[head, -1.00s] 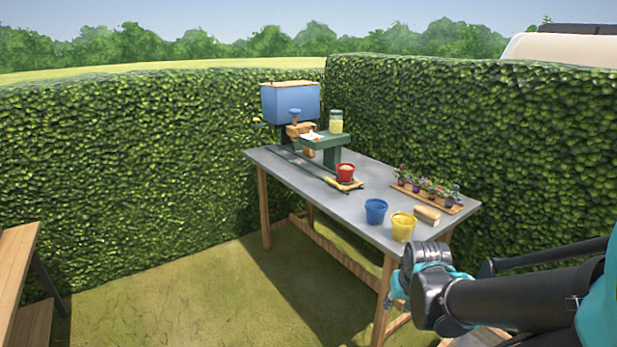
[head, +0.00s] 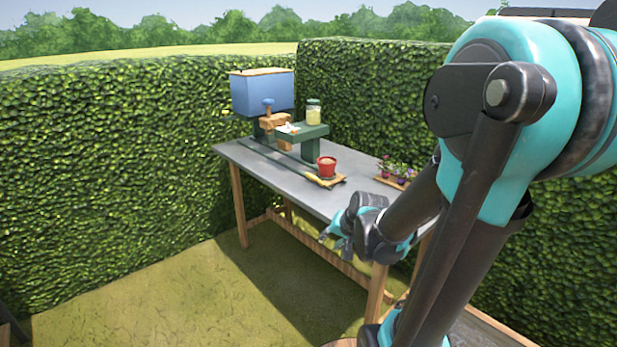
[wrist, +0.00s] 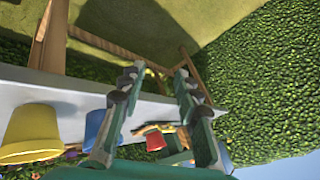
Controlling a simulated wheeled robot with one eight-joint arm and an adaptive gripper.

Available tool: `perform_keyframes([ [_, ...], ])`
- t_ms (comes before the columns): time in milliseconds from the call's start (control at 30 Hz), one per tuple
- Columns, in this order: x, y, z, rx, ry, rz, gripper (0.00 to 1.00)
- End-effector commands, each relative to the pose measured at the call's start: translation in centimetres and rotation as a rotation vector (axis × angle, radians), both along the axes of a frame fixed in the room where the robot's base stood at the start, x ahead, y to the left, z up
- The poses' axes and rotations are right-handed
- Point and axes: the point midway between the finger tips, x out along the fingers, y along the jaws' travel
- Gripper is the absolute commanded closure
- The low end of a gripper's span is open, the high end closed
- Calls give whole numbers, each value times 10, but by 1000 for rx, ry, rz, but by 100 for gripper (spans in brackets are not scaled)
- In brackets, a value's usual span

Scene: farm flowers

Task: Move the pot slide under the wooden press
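The pot slide (head: 337,183) is a small wooden board with a handle at its near left end, on dark rails on the grey table. A red pot (head: 327,168) stands upright on it. The wooden press (head: 273,121), a wood block with a blue knob, is farther back along the rails, below a blue box. The slide is at the near end, apart from the press. My gripper (head: 334,236) is in front of the table's near long side, short of the slide. The wrist view shows its fingers (wrist: 160,75) spread and empty, with the red pot (wrist: 155,140) beyond.
A green stand (head: 312,132) beside the press holds a jar (head: 313,112). Potted flowers (head: 395,172) stand on the table's right. A yellow pot (wrist: 30,130) and blue pot (wrist: 101,124) show in the wrist view; my arm hides them in the head view. Hedges enclose the table behind.

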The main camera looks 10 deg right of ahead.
Motion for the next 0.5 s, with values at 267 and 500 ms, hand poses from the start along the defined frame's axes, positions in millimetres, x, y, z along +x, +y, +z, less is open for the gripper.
perform_keyframes([
  [267,90,15,19,281,-81,-199,68],
  [500,189,15,31,648,-149,-444,68],
])
